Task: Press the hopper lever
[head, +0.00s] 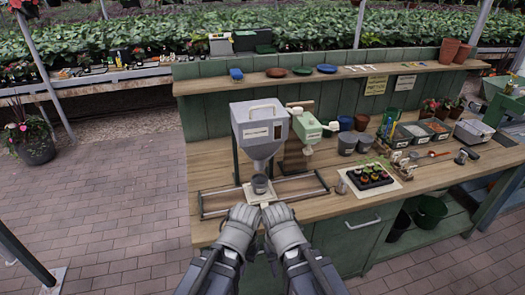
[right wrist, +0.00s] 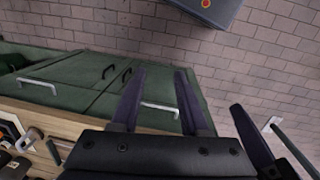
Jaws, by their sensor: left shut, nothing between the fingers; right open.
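The grey hopper (head: 260,128) stands on the wooden bench with its funnel pointing down and a white label on its front. A dark grey cup (head: 260,186) stands on a pale pad below the spout. I cannot tell which part is the lever. My left gripper (head: 243,213) is shut and empty at the bench's front edge, just in front of the cup. My right gripper (head: 277,213) is beside it to the right. The right wrist view shows its fingers (right wrist: 159,75) apart with nothing between them. Neither gripper visibly touches the hopper.
A metal frame (head: 318,181) lies around the hopper's base. A green device (head: 307,127) stands right of the hopper, with dark pots (head: 347,143) beyond. A seedling tray (head: 371,176) lies to the right. Green cabinet doors (right wrist: 80,80) are below the bench. The bench's left end is clear.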

